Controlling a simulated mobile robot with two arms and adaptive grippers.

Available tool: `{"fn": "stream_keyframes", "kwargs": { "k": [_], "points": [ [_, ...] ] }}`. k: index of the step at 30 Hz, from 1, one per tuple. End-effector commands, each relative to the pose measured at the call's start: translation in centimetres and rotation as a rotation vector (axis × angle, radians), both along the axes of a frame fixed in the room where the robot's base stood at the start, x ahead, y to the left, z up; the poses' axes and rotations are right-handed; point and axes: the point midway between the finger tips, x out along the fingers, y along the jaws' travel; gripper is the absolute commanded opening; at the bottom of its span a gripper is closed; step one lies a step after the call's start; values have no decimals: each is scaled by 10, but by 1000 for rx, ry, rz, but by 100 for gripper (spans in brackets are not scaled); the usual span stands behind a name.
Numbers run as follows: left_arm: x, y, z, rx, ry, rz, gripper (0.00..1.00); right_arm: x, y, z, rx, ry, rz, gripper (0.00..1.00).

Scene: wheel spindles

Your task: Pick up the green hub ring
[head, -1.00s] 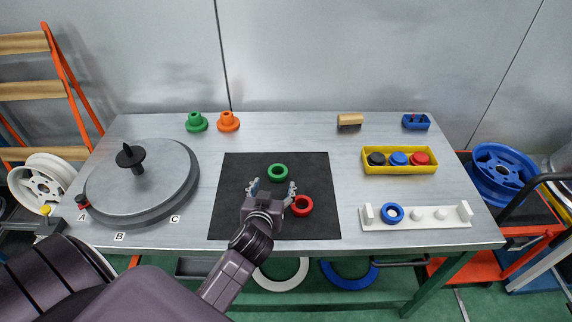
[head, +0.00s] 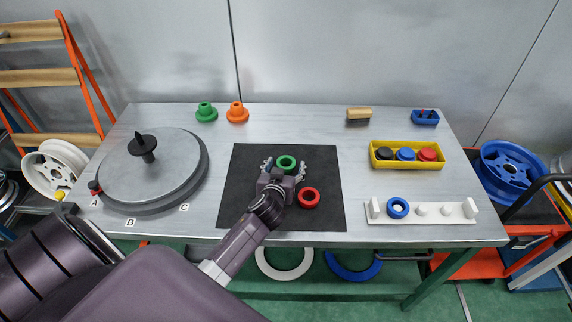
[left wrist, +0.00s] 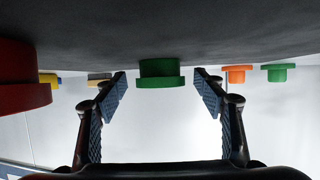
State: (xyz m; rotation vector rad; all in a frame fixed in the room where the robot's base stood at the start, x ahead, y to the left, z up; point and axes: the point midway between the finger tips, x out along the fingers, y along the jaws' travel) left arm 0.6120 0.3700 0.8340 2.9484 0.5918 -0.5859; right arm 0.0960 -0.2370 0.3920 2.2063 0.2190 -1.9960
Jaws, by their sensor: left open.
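The green hub ring (head: 286,163) lies on the black mat (head: 245,200), near its upper middle. It also shows in the left wrist view (left wrist: 160,72), between the fingertips and a little beyond them. My left gripper (head: 286,166) is open and empty, low over the mat, with one finger on each side of the green ring in the head view. In the left wrist view its two padded fingers (left wrist: 160,90) are spread wide, apart from the ring. My right gripper is not in view.
A red ring (head: 309,197) lies on the mat close to the right of my left gripper. Green (head: 206,113) and orange (head: 237,114) flanged hubs stand behind. A yellow tray (head: 407,164) and a white peg rack (head: 422,219) are to the right, a grey turntable (head: 150,170) to the left.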

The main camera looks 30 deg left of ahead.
Motion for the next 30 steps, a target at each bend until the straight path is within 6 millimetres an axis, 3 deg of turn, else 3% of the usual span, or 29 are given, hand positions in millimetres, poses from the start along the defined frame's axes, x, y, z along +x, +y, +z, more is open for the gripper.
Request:
{"fn": "stream_keyframes", "kwargs": {
  "k": [2,11,23,26,30],
  "points": [
    [0,0,0,0,0,0,64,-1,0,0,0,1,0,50],
    [-1,0,0,1,1,1,34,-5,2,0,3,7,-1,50],
    [0,0,5,2,1,1,33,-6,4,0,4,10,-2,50],
    [0,0,14,1,-3,1,33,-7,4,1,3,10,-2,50],
    [0,1,42,2,-6,0,33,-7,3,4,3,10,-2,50]
  ]
}}
